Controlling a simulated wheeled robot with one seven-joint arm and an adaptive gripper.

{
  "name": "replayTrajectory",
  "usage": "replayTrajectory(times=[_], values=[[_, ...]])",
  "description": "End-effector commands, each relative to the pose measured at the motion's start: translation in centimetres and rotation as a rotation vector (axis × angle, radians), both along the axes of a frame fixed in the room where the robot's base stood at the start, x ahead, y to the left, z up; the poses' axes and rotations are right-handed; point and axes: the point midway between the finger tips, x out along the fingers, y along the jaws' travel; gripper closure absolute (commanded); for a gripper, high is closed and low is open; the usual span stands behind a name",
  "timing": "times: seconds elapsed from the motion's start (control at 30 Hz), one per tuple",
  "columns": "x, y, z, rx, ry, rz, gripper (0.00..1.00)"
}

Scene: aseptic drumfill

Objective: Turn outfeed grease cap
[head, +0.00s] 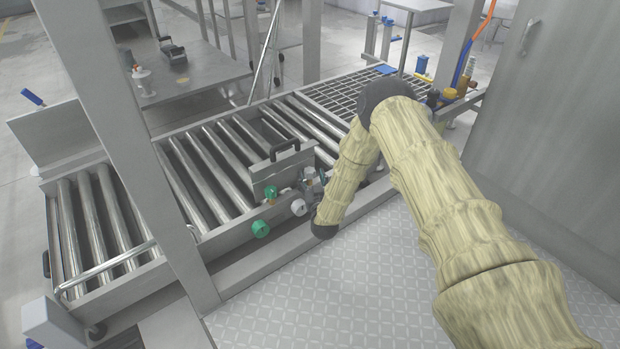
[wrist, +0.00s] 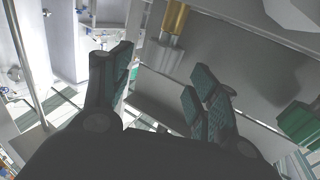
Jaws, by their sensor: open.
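My gripper (wrist: 155,85) is open in the wrist view, with its textured finger pads apart and nothing between them. A brass-coloured cylinder on a pale metal stem (wrist: 175,18), which looks like a grease cap, is beyond the fingertips near the top, apart from them. In the head view my gripper (head: 316,185) is partly hidden by my sleeved arm, beside the fittings on the conveyor's near side. A small brass-coloured part (head: 309,172) shows there. I cannot tell for sure that it is the same cap.
Two green knobs, an upper one (head: 270,192) and a lower one (head: 261,229), and a white knob (head: 298,207) sit close left of my gripper. An upright plate with a black handle (head: 284,150) stands behind them. The roller conveyor (head: 205,160) lies beyond; patterned floor (head: 370,275) is clear.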

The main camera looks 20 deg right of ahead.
Motion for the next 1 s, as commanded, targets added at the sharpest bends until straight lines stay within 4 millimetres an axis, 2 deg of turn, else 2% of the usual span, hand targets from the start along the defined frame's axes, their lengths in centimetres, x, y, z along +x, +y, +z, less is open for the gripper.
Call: replayTrajectory(times=[0.1, 0.23, 0.6, 0.83, 0.87, 1.0], values=[[1.4, -0.2, -0.2, 0.0, -0.002, 0.0, 0.4], [2.3, -0.3, -0.1, 0.0, 0.0, 0.0, 0.4], [2.6, -0.3, 0.0, 0.0, 0.001, 0.0, 0.4], [2.6, -0.3, 0.0, 0.0, 0.001, 0.0, 0.82], [2.6, -0.3, 0.0, 0.0, 0.001, 0.0, 0.85], [2.6, -0.2, 0.0, 0.0, 0.001, 0.002, 0.85]])
